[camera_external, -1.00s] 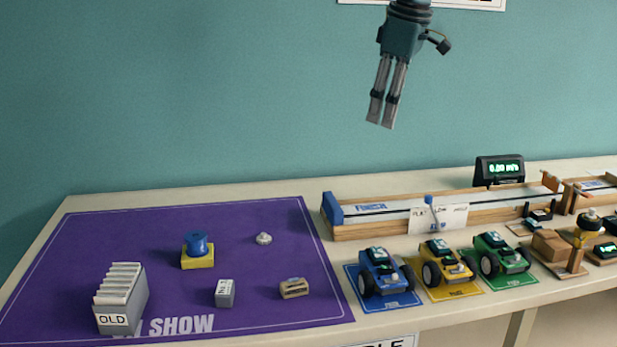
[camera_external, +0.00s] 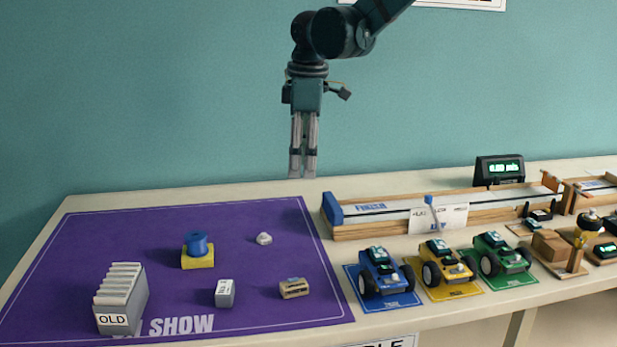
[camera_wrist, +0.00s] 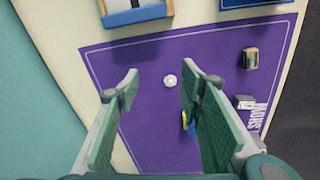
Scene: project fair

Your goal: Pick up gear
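A small pale grey, round piece, seemingly the gear (camera_external: 264,238), lies on the purple mat (camera_external: 255,215), toward its back right. In the wrist view the gear (camera_wrist: 170,81) shows between my fingers but farther away, on the mat (camera_wrist: 150,125). My gripper (camera_external: 302,176) hangs pointing down, well above the table and the gear. In the wrist view my gripper (camera_wrist: 160,78) has its two fingers apart with nothing held between them.
A blue spool on a yellow block (camera_external: 198,252), a small grey box (camera_external: 225,293), a tan block (camera_external: 294,288) and a file box marked OLD (camera_external: 118,305) stand on the mat. A wooden track (camera_external: 380,225) and toy cars (camera_external: 385,278) are right. Mat around the gear is clear.

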